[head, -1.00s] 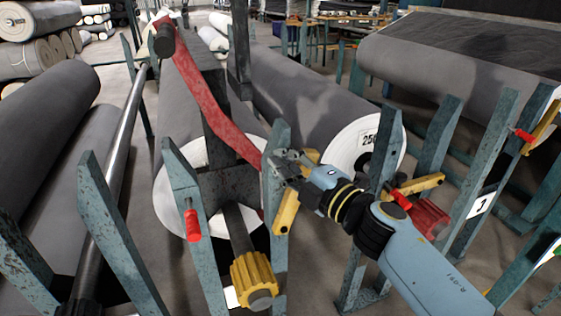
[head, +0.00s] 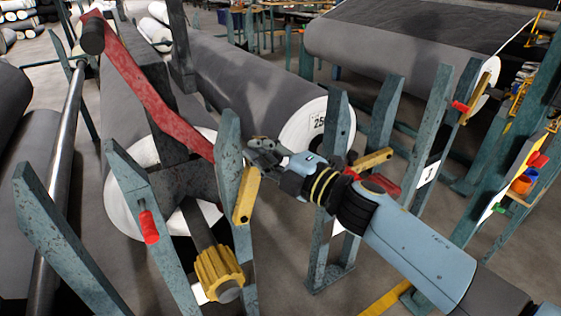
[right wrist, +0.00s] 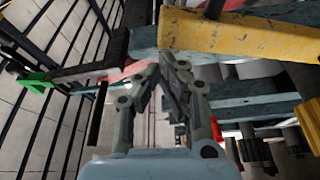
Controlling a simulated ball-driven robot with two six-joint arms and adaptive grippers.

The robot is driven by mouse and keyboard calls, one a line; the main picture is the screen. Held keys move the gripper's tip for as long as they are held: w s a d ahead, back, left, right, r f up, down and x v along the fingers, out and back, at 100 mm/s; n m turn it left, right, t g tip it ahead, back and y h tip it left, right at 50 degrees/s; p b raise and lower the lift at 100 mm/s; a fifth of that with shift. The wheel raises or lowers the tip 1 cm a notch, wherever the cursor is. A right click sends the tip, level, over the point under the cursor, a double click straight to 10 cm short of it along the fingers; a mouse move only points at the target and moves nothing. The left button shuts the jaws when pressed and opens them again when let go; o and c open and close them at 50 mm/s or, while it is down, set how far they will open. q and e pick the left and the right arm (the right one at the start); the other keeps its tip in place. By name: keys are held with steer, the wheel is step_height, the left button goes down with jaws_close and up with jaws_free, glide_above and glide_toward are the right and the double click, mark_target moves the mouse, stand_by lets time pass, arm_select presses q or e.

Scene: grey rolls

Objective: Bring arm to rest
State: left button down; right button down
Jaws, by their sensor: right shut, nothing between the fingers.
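My right arm (head: 410,250) reaches in from the lower right in the head view. Its right gripper (head: 255,146) is shut and empty, with its fingers just beside the upper part of a teal post (head: 229,150) and above a yellow latch piece (head: 246,195). I cannot tell whether it touches the post. In the right wrist view the gripper fingers (right wrist: 174,62) come together with nothing between them, close below a yellow bar (right wrist: 250,36). My left gripper is not in view.
A long red lever (head: 150,85) slants down to the post beside a grey roll (head: 118,110). Another grey roll (head: 250,85) lies behind my gripper. A yellow knob (head: 218,272) and red handle (head: 149,227) are at the front left. More teal posts (head: 330,190) stand close behind my arm.

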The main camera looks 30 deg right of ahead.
steer(key=r+v, duration=0.1)
steer(key=v, duration=0.9)
steer(key=s+d+f+m+g+h, duration=0.2)
steer(key=s+f+m, duration=0.2)
steer(key=f, duration=0.7)
steer(key=s+d+f+m+g+h, duration=0.2)
steer(key=s+f+m, duration=0.15)
steer(key=f, duration=0.65)
steer(key=s+d+f+m+g+h, duration=0.2)
steer(key=s+f+m+g, duration=0.15)
steer(key=f, duration=0.75)
steer(key=s+f+m+g, duration=0.3)
steer(key=s+f, duration=0.2)
steer(key=s, duration=0.5)
steer(key=s+f+m+g+h, duration=0.1)
steer(key=s+f+m+g, duration=0.2)
steer(key=s, duration=0.7)
steer(key=s+f+m+g, duration=0.3)
steer(key=s+f, duration=0.4)
steer(key=s, duration=0.4)
steer(key=shift+f+h, duration=0.3)
steer(key=shift+f, duration=0.1)
steer(key=shift+w+d, duration=0.1)
